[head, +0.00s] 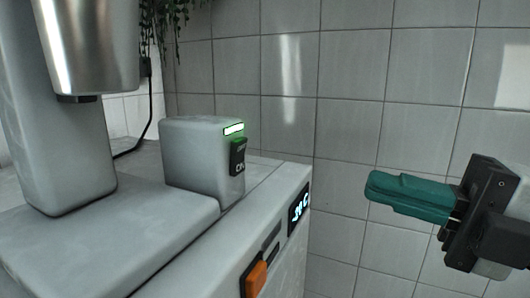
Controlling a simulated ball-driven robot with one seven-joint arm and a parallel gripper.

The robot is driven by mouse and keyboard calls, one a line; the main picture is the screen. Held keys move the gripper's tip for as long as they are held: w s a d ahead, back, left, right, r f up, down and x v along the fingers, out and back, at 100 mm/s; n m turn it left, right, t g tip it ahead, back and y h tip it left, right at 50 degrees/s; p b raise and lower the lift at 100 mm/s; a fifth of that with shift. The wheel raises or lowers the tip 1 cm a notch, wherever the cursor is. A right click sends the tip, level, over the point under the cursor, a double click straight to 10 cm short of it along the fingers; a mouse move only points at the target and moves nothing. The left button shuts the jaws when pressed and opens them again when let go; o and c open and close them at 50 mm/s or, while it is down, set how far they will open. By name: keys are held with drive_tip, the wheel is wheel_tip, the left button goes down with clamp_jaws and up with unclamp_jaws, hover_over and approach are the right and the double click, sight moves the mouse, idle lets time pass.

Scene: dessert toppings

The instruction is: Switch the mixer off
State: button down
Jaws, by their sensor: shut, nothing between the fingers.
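The mixer (62,192) is a pale grey machine on the left, with a steel cylinder (88,45) at its top left. A grey block (195,160) at its right carries a lit green-white light (234,129) above a dark switch (238,157) with small lettering. An orange lever (256,279) sits in a slot on the front face, below a dark lit display (299,208). My gripper (372,188), with teal fingers pointing left, is shut and empty. It is to the right of the mixer, apart from it.
A grey tiled wall (350,60) stands behind. A black cable (147,115) runs down behind the mixer and a plant (172,20) hangs at the top. The space between my gripper and the mixer's front face looks clear.

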sight(241, 150)
drive_tip(key=shift+a, duration=0.1)
drive_tip(key=p+x, duration=0.5)
drive_tip(key=x, duration=0.8)
drive_tip(key=shift+r+p, duration=0.15)
drive_tip(key=shift+p, duration=0.2)
drive_tip(key=shift+w+a, duration=0.2)
drive_tip(key=shift+a, duration=0.2)
drive_tip(key=shift+a+h, duration=0.2)
drive_tip(key=shift+h, duration=0.2)
drive_tip(key=shift+d, duration=0.1)
